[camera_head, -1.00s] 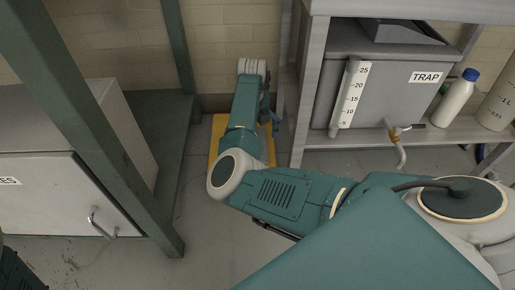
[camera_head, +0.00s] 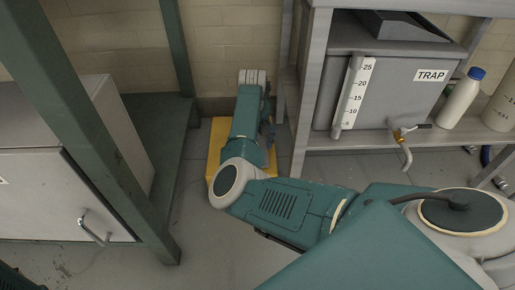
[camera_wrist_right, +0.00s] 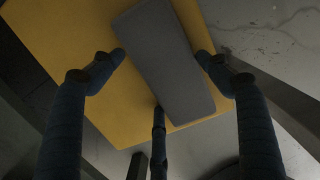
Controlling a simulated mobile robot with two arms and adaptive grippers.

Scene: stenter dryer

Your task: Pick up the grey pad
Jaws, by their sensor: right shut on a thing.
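The grey pad (camera_wrist_right: 165,60) is a dark, flat, oblong block. In the right wrist view it lies slantwise across a yellow surface, between the fingers of my right gripper (camera_wrist_right: 163,62). The gripper is shut on the pad, with fingertips at its two long sides and a third finger at its lower left edge. In the head view my right arm reaches down over the yellow board (camera_head: 216,150) and hides the pad. My left gripper is not in view.
A wall stands close behind the board. To the right, a bench shelf (camera_head: 350,140) holds a TRAP box (camera_head: 400,85) with a tap (camera_head: 403,140) and bottles (camera_head: 460,98). To the left are a green post (camera_head: 90,130) and a grey cabinet (camera_head: 60,190). Some floor is clear in front.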

